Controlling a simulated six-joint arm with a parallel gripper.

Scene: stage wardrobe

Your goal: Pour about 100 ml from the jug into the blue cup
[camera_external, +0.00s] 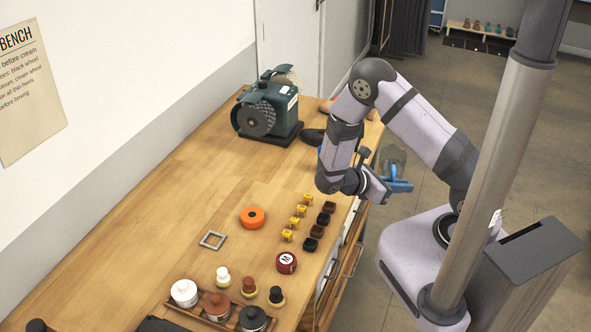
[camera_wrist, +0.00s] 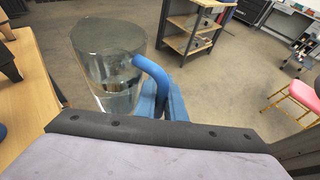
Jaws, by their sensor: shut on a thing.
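The jug (camera_wrist: 105,60) is clear, with a blue handle (camera_wrist: 150,72), and fills the upper left of the wrist view. It looks tilted there; how much liquid it holds I cannot tell. In the external view the jug (camera_external: 393,158) is a faint grey shape beyond the bench's right edge, above the floor. My gripper (camera_external: 380,187) is shut on its blue handle; the fingertips are partly hidden. A small blue patch (camera_external: 320,153) shows beside my forearm on the bench, possibly the blue cup, mostly hidden by my arm. A blue sliver also shows at the wrist view's left edge.
A bench grinder (camera_external: 268,108) stands at the back of the bench. An orange disc (camera_external: 252,217), a grey square frame (camera_external: 213,240), small yellow and dark blocks, a dark red round tin (camera_external: 286,262) and several bottles occupy the front. The bench's left middle is clear.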

